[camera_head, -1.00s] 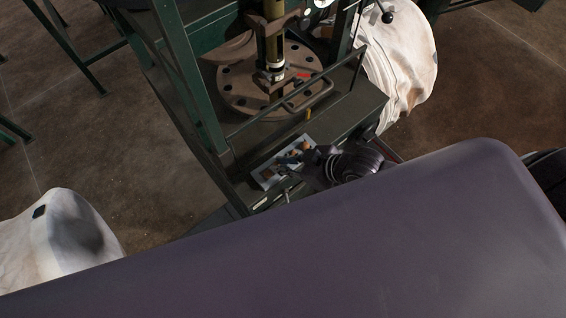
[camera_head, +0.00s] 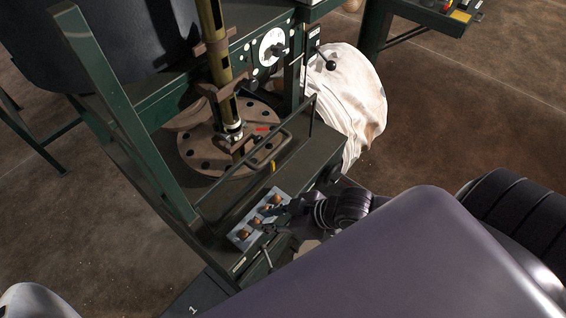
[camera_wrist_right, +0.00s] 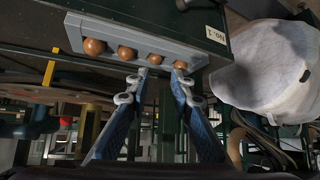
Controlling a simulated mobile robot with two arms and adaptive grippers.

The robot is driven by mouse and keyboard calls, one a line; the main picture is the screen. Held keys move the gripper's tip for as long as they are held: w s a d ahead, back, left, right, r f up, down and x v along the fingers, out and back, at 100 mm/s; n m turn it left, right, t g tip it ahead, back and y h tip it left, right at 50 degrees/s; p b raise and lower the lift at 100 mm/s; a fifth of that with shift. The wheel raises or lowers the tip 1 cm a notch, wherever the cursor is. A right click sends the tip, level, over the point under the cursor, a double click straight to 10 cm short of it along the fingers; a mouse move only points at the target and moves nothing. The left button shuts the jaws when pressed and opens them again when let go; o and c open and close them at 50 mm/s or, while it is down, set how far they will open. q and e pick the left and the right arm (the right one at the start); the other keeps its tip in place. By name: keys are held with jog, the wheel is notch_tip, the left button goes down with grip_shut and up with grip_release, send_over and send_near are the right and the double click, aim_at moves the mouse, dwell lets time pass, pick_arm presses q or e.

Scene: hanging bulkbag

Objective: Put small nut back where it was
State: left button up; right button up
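A pale grey tray (camera_head: 236,239) sits on the green machine's front ledge and holds several round copper-coloured nuts. In the right wrist view the tray (camera_wrist_right: 75,27) crosses the top, with the nuts in a row that shrinks from the large nut (camera_wrist_right: 94,47) at left to the small nut (camera_wrist_right: 180,65) at right. My right gripper (camera_head: 273,217) is at the tray's right side. In the right wrist view its fingertips (camera_wrist_right: 160,73) are apart, close to the two right-hand nuts; the right tip overlaps the small nut. Contact cannot be told. My left gripper is out of view.
The green machine carries a flanged brown disc (camera_head: 190,160), a vertical tube (camera_head: 213,45) and a bent handle rail (camera_head: 285,140) behind the tray. A white bag (camera_head: 345,100) stands to the right. Open floor (camera_head: 480,110) lies at the right.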

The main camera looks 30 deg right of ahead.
jog(key=v, duration=0.7)
jog(key=shift+r, duration=0.4)
jog(key=shift+f, duration=0.15)
